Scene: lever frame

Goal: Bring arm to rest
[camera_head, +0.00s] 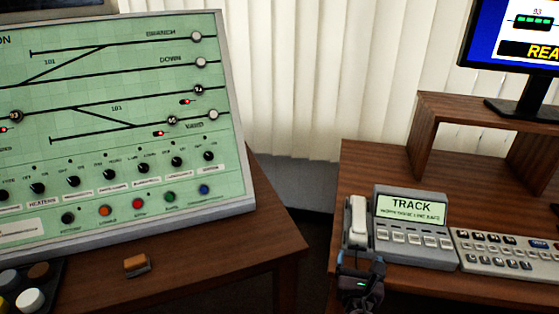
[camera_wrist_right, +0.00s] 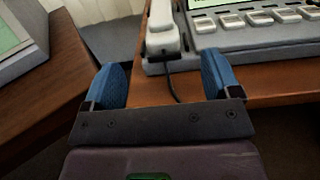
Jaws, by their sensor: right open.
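My right gripper (camera_head: 362,268) is in front of the right desk's near edge, just below the white handset (camera_head: 357,220) of a grey desk phone (camera_head: 418,258). In the right wrist view the blue fingers of my right gripper (camera_wrist_right: 168,85) are wide apart with nothing between them. The handset (camera_wrist_right: 163,30) lies beyond the fingertips on the phone's left side, with its dark cord running down between the fingers. The phone's display reads TRACK. My left gripper is not in the head view.
A green signal panel (camera_head: 120,130) with knobs and coloured buttons stands on the left desk (camera_head: 230,245). A small orange-topped block (camera_head: 136,264) lies before it. A grey keypad (camera_head: 505,250) sits right of the phone. A monitor (camera_head: 515,40) stands on a wooden riser (camera_head: 425,135). A gap separates the desks.

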